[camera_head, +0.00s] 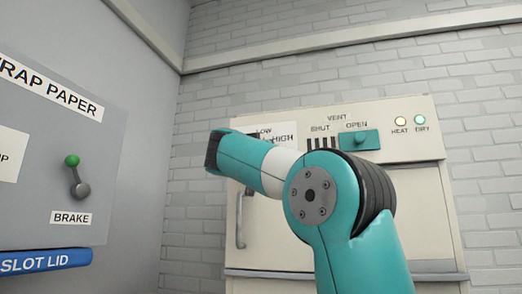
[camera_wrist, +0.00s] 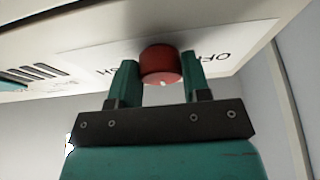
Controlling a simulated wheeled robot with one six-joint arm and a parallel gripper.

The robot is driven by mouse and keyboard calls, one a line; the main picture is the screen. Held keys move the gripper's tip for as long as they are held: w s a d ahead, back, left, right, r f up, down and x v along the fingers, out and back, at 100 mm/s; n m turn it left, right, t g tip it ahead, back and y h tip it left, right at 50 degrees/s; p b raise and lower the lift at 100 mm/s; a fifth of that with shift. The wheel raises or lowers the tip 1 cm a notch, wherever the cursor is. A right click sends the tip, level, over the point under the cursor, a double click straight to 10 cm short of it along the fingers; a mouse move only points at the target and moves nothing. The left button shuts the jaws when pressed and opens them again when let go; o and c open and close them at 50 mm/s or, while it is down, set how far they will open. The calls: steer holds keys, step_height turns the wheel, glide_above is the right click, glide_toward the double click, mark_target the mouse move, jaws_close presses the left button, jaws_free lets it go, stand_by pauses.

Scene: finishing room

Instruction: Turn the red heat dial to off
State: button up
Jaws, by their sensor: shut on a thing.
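The red heat dial (camera_wrist: 160,64) shows in the wrist view on the cabinet's panel, on a white label plate (camera_wrist: 225,62) with partly hidden lettering that includes OFF at the right. My gripper (camera_wrist: 160,82) has one teal finger on each side of the dial and is shut on it. Where the dial's pointer stands is not clear. In the head view my arm hides the dial and my gripper's fingers. The words LOW and HIGH of the label (camera_head: 284,139) show above my arm.
The cream cabinet (camera_head: 428,215) has a teal vent slider (camera_head: 358,140) near OPEN, and HEAT (camera_head: 400,121) and DRY (camera_head: 420,119) lamps. A door handle (camera_head: 240,218) is below. At left, a grey panel carries a green-knobbed brake lever (camera_head: 76,178) and a blue slot lid (camera_head: 45,261).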

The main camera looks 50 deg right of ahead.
steer(key=shift+s+n, duration=0.1)
steer(key=shift+n, duration=0.4)
steer(key=shift+s+d+r+n+t+y+p, duration=0.1)
steer(key=shift+n+t+y+p, duration=0.2)
steer(key=shift+n+t+y, duration=1.4)
steer(key=shift+s+a+r+n+g+y+p, duration=0.15)
steer(key=shift+n+p, duration=0.2)
steer(key=shift+n, duration=2.95)
steer(key=shift+d+r+n+t+y+p, duration=0.25)
steer(key=shift+n+t+y, duration=0.65)
steer(key=shift+n, duration=1.6)
steer(key=shift+a+f, duration=0.1)
steer(key=shift+f, duration=0.1)
steer(key=o, duration=0.9)
